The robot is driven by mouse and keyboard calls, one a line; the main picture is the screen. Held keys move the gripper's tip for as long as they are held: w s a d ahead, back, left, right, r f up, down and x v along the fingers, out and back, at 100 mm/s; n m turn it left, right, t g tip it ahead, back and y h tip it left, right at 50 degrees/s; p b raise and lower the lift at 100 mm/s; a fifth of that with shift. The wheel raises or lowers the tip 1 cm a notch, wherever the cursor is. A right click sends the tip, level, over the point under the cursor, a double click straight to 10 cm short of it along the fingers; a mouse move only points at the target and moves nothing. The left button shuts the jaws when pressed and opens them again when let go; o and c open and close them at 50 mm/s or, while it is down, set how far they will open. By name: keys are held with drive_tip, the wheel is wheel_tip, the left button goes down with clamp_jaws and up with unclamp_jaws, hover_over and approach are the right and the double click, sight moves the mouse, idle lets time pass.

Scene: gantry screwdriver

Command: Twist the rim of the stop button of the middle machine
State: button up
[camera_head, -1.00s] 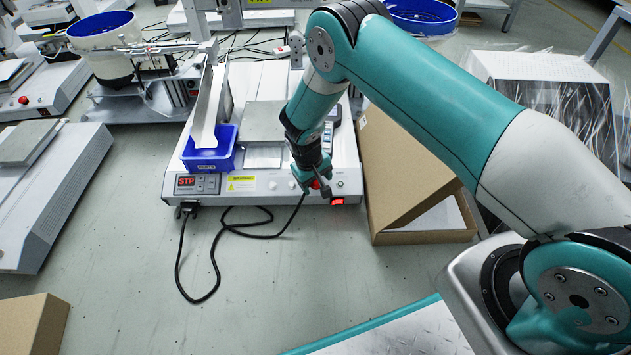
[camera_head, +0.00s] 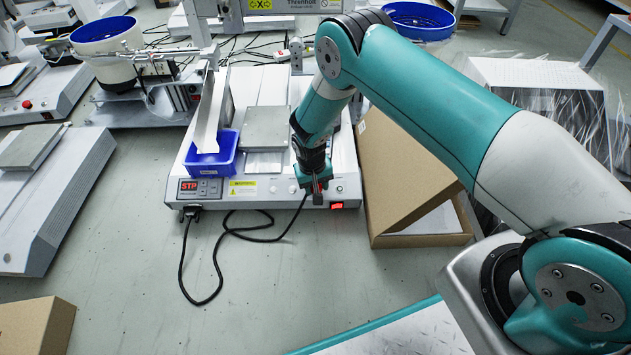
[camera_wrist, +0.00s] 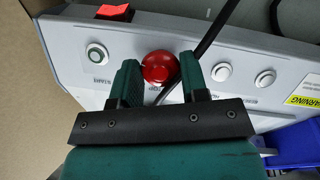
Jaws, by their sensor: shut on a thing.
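The middle machine (camera_head: 350,188) is a light grey box with a row of controls along its front panel. Its stop button (camera_wrist: 160,67) is a round red knob, seen in the wrist view between my two green fingers. My gripper (camera_wrist: 158,75) is shut on the button's rim, with one finger on each side. In the head view my gripper (camera_head: 317,190) is at the front panel, pointing down, and it mostly hides the button. A red lit switch (camera_head: 337,205) is just right of it.
A blue bin (camera_head: 212,168) sits on the machine's left. An open cardboard box (camera_head: 385,225) stands close on the right. A black cable (camera_head: 243,233) loops on the floor in front. In the wrist view, a green-ringed start button (camera_wrist: 97,54) and white buttons (camera_wrist: 221,71) flank the red knob.

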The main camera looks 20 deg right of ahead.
drive_tip(key=shift+m+y+p, duration=0.7)
drive_tip(key=shift+m+p, duration=0.4)
drive_tip(key=shift+m, duration=0.8)
drive_tip(key=o, duration=0.9)
drive_tip(key=shift+o, duration=0.2)
wheel_tip(320, 180, up, 17)
drive_tip(key=s+p, duration=0.1)
drive_tip(key=p, duration=0.7)
drive_tip(key=shift+r+p, duration=0.2)
drive_tip(key=shift+p, duration=0.1)
drive_tip(key=shift+d, duration=0.1)
